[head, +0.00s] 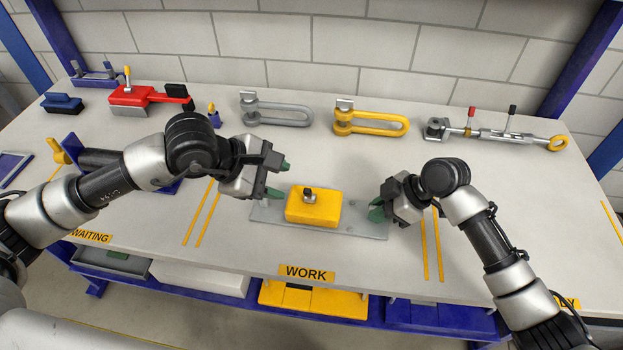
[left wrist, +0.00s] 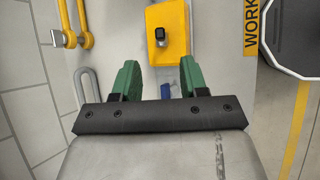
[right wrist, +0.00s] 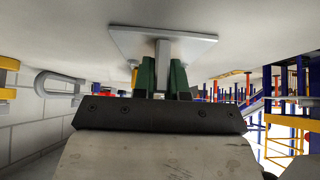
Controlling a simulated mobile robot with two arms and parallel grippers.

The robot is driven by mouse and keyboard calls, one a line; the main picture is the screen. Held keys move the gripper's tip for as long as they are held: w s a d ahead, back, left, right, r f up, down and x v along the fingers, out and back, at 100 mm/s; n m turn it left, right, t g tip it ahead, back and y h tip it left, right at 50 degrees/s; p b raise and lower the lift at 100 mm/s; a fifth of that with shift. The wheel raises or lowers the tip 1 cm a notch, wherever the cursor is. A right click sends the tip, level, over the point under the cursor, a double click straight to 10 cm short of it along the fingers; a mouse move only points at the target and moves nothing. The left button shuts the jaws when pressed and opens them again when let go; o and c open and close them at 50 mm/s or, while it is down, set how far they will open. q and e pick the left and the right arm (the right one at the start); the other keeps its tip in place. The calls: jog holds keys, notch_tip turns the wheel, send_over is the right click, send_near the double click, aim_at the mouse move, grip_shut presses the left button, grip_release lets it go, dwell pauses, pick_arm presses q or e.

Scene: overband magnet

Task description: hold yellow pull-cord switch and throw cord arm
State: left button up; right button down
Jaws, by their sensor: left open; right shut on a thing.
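The yellow pull-cord switch (head: 313,206) is a yellow box on a grey base plate (head: 370,231) in the middle of the table. A small grey-and-black stub (head: 309,194) stands on its top. The box (left wrist: 178,60) also shows ahead of the left fingers in the left wrist view. My left gripper (head: 280,178) is open and empty, just left of and above the box. My right gripper (head: 376,209) is at the plate's right end. In the right wrist view its green fingers are shut on a grey post (right wrist: 162,52) joined to the plate (right wrist: 125,36).
Behind the switch lie a grey shackle (head: 275,112), a yellow shackle (head: 370,122) and a turnbuckle-like rod (head: 495,135). A red device (head: 135,98) stands at the back left. A WORK label (head: 307,272) marks the front edge. Free table lies to the right.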

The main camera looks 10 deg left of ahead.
pick_arm(q)
notch_tip(320, 180, up, 10)
jog(key=a, duration=0.1)
jog(key=shift+s+a, duration=0.3)
jog(key=shift+s, duration=0.15)
dwell(0.6)
pick_arm(e)
jog(key=c, duration=1.1)
grip_release()
